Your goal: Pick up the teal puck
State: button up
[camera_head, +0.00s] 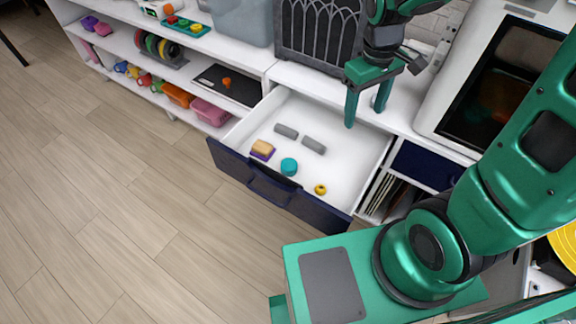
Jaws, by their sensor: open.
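The teal puck (289,167) lies in the open drawer (335,174), close to the drawer's dark blue front. It is a small round piece and nothing covers it in this view. My gripper (366,118) is green, open and empty, with its fingers pointing down. It hangs over the back right part of the drawer, up and to the right of the puck in the picture and apart from it.
Two grey blocks (286,131) (314,145), a tan block (263,146) on a purple piece, and a yellow ring (320,189) share the drawer. A dark arched panel (318,32) stands behind it; a white-framed machine (490,75) is at right.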

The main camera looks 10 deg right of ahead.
jog(key=w+a+f+n, duration=0.3)
jog(key=a+f+n, duration=0.15)
jog(key=a, duration=0.35)
jog(key=n, duration=0.3)
send_over(289, 164)
jog(key=shift+y, duration=0.3)
notch_tip(289, 164, down, 11)
jog(key=shift+w+a+f, duration=0.1)
jog(key=shift+w, duration=0.05)
jog(key=shift+f, duration=2.95)
jog(key=c, duration=1.3)
